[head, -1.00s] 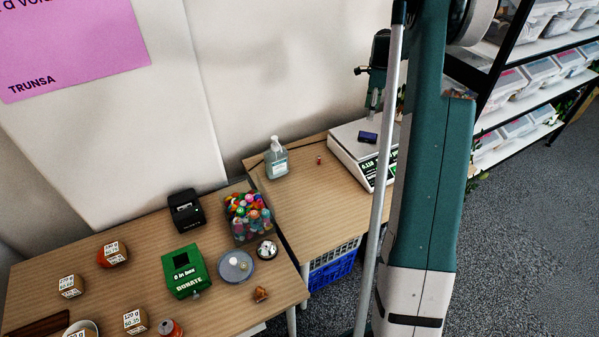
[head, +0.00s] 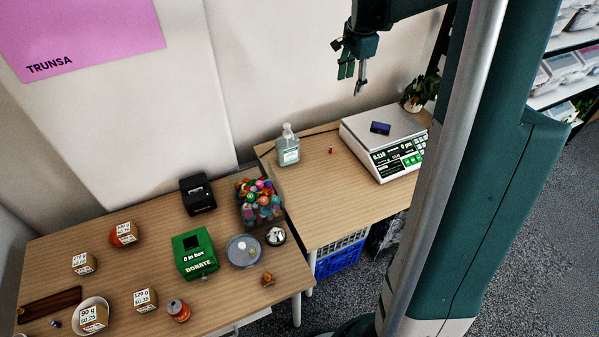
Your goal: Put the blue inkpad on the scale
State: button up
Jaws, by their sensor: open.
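The blue inkpad (head: 380,128) is a small dark blue block. It lies on the flat top plate of the scale (head: 405,152), a white unit with a green lit display on its front, at the back right table. My gripper (head: 353,82) is open and empty. It hangs in the air up and to the left of the scale, apart from the inkpad. Its fingers point down.
A hand-sanitizer bottle (head: 288,148) and a tiny red item (head: 330,151) stand left of the scale. The front table holds a green donation box (head: 195,254), a jar of colourful balls (head: 259,203) and a black device (head: 197,194). A plant (head: 421,90) stands behind the scale.

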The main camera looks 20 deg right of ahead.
jog(key=s+a+r+n+t, duration=0.1)
jog(key=s+a+r+n, duration=0.3)
jog(key=s+a, duration=0.45)
jog(key=s+a+r+n+t, duration=0.1)
jog(key=s+a+r+n, duration=0.3)
jog(key=a, duration=0.8)
jog(key=s+a+f+n+t, duration=0.1)
jog(key=s+a+f+n, duration=0.2)
jog(key=s, duration=0.7)
jog(key=s+a+f+n+t+y, duration=0.1)
jog(key=s+a+f+n+t, duration=0.1)
jog(key=s+a+n, duration=0.5)
jog(key=s+a+f, duration=0.1)
jog(key=s+a, duration=0.2)
jog(key=a, duration=0.2)
jog(key=shift+n, duration=0.4)
jog(key=shift+a, duration=0.1)
